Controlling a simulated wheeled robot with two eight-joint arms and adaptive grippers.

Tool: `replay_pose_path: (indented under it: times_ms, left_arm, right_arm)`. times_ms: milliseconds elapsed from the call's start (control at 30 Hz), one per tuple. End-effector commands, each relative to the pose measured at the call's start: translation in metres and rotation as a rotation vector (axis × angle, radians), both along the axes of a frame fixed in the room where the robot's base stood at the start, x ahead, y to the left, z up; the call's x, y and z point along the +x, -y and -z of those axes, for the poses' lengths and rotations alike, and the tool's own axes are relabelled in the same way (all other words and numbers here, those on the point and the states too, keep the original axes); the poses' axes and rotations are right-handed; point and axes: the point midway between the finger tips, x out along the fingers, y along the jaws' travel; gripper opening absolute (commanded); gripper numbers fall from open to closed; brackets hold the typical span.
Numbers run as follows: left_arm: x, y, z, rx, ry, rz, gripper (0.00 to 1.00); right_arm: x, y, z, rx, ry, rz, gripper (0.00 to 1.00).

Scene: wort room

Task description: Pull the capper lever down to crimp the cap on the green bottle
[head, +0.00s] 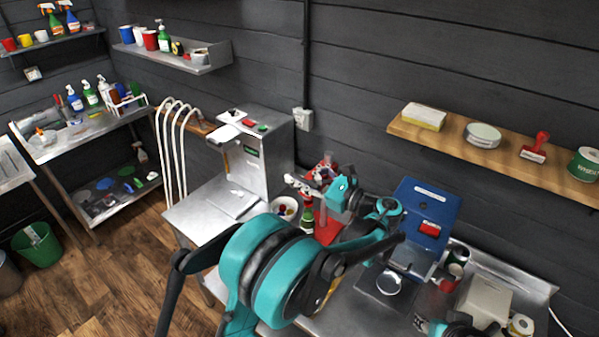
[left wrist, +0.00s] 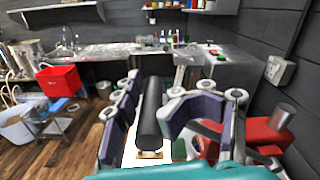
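The red bench capper (head: 326,222) stands on the steel bench in the head view, partly behind my left arm. The green bottle (head: 307,217) stands at its left side; its cap is too small to make out. My left gripper (head: 318,184) is at the top of the capper. Red capper parts (left wrist: 262,136) show at the right there. My right gripper (head: 440,326) is only partly in view at the bottom edge.
A steel dispenser cabinet (head: 262,155) stands left of the capper, near a small bowl (head: 285,206). A blue machine (head: 424,215) stands to the right, with cans and a pale box (head: 485,299) nearby. A wooden shelf (head: 480,160) hangs on the back wall.

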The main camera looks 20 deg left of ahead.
Motion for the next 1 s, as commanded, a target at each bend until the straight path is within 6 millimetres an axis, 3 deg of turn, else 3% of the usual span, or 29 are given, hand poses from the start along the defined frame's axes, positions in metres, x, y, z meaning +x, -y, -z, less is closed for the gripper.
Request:
replay_pose_path:
  times_ms: [333, 500, 833, 1000]
  left_arm:
    - [0.0025, -0.0053, 0.0008, -0.001, -0.001, 0.002, 0.39]
    - [0.0030, -0.0049, 0.0011, -0.002, -0.001, 0.004, 0.00]
    - [0.0027, -0.0047, 0.0008, -0.001, 0.000, 0.003, 0.00]
    - [0.0026, -0.0047, 0.0006, -0.001, 0.000, 0.003, 0.39]
  right_arm:
    - [0.0001, 0.0000, -0.0004, 0.000, 0.000, 0.000, 0.40]
    - [0.0001, 0.0000, -0.0004, 0.000, 0.000, 0.000, 0.40]
    - [0.0001, 0.0000, -0.0004, 0.000, 0.000, 0.000, 0.40]
    - [0.0001, 0.0000, -0.0004, 0.000, 0.000, 0.000, 0.40]
